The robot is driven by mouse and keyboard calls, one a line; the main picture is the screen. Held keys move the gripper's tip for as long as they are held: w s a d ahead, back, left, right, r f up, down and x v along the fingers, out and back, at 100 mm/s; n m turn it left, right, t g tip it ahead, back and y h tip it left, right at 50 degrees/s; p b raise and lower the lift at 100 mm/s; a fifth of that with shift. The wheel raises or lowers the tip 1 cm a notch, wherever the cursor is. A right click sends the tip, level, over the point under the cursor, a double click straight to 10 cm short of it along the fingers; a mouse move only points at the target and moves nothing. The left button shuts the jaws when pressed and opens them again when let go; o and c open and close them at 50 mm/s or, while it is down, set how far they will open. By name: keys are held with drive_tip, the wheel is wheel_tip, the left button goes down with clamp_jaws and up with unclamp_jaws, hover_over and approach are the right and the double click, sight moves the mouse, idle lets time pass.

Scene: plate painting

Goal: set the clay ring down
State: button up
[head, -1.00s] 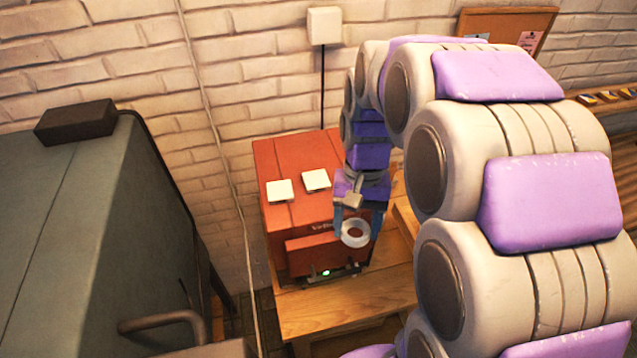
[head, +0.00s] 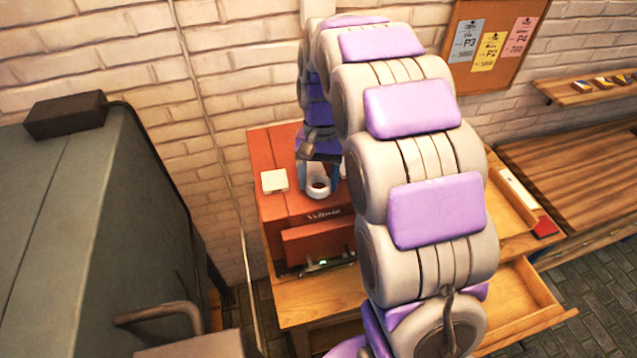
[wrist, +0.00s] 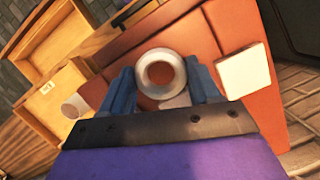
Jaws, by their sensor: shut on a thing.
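The clay ring, a pale thick ring with a round hole, shows in the head view (head: 318,195) and at the centre of the wrist view (wrist: 160,54). My gripper (head: 318,184) is shut on it, with blue fingers (wrist: 162,88) on either side. The ring is over the top of the red box (head: 282,150). I cannot tell whether it touches the box. A white square tile (head: 274,181) lies on the box to the left of the ring; it also shows in the wrist view (wrist: 243,72). A second tile is mostly hidden behind my gripper.
The red box stands on a wooden table (head: 300,306) with an open drawer (head: 524,300) at right. A large grey-green cabinet (head: 70,230) stands left. A brick wall (head: 220,110) is behind.

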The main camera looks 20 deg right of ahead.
wheel_tip(320, 180, down, 2)
drive_tip(key=shift+f, duration=0.1)
drive_tip(key=o, duration=1)
drive_tip(key=shift+o, duration=0.2)
drive_tip(key=v, duration=1.2)
drive_tip(key=shift+p, duration=0.4)
